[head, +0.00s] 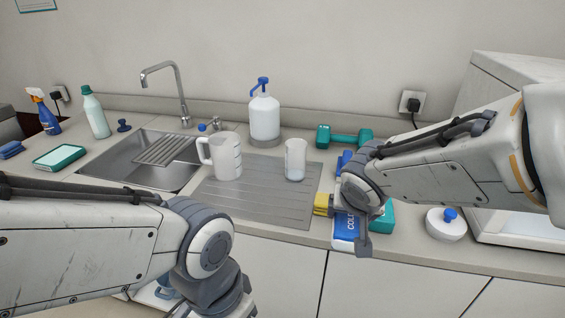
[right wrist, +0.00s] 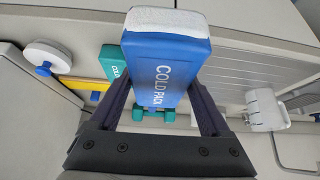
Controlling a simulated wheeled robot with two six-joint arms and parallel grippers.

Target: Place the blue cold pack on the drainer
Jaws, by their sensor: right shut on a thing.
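The blue cold pack (head: 344,230), with a white end and "COLD PACK" lettering, is held at the counter's front edge, right of the drainer. It fills the middle of the right wrist view (right wrist: 165,70). My right gripper (head: 363,236) is shut on it, with a dark finger on each side in the wrist view. The grey ribbed drainer (head: 250,207) lies right of the sink, and its ribs show in the wrist view (right wrist: 240,72). A white jug (head: 222,155) and a clear tumbler (head: 296,160) stand on it. My left arm shows at lower left; its fingers are out of frame.
A teal pack (head: 382,218) and a yellow item (head: 321,204) lie beside the held pack. A teal dumbbell (head: 343,137) and a pump bottle (head: 264,115) stand behind. A white lidded bowl (head: 446,225) is at right. The drainer's front part is bare.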

